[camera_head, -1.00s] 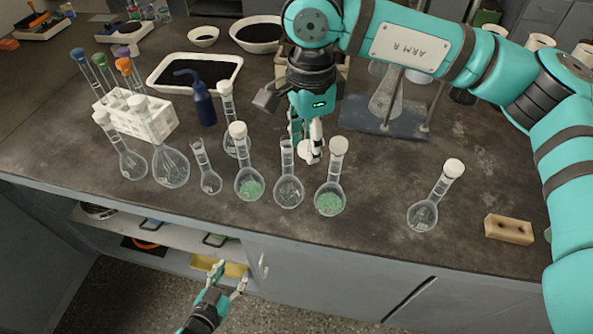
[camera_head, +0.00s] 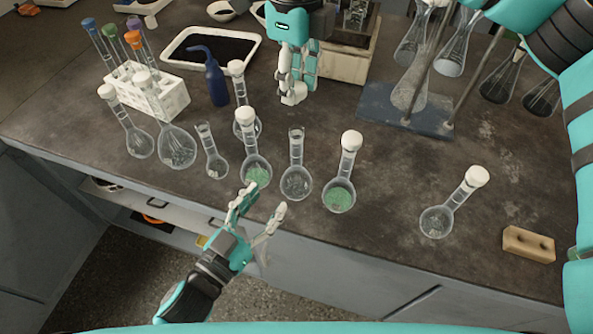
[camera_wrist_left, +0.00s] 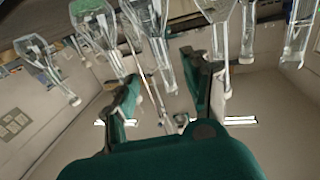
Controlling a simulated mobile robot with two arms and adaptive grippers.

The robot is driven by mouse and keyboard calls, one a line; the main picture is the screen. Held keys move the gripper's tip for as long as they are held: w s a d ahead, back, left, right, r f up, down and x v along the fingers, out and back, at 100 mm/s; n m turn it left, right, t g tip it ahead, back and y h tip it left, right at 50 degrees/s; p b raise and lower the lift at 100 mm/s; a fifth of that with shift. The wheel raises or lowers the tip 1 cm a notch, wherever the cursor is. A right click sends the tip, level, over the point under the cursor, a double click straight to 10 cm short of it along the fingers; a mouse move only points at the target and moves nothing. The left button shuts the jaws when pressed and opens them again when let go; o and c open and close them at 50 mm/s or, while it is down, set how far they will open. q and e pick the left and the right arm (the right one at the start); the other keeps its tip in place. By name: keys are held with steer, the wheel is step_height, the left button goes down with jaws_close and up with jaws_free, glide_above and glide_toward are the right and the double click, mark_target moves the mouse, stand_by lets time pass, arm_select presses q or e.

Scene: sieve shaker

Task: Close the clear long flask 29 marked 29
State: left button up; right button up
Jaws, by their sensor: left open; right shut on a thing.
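Several clear long-necked flasks stand in a row on the bench; no 29 marking is readable. Two have open necks: a small flask (camera_head: 212,158) and a larger clear flask (camera_head: 297,180). Others have white stoppers, including two with green contents (camera_head: 340,193) (camera_head: 257,172). My right gripper (camera_head: 293,93) is behind the row, shut on a small white thing, perhaps a stopper, mostly hidden by the fingers. My left gripper (camera_head: 262,208) is open and empty at the bench's front edge, just in front of the flasks. In the left wrist view, flasks (camera_wrist_left: 95,30) show beyond its spread fingers.
A white tube rack (camera_head: 172,100), a blue wash bottle (camera_head: 216,82) and a black-filled tray (camera_head: 190,38) stand behind the row at left. A blue-based stand (camera_head: 440,118) is at back right. A capped flask (camera_head: 436,220) and a tan block (camera_head: 528,244) stand at right.

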mark_target(293, 166)
arm_select(q)
steer(key=x, duration=1.2)
jaws_close()
steer(key=shift+a+f, duration=0.1)
stand_by(0.5)
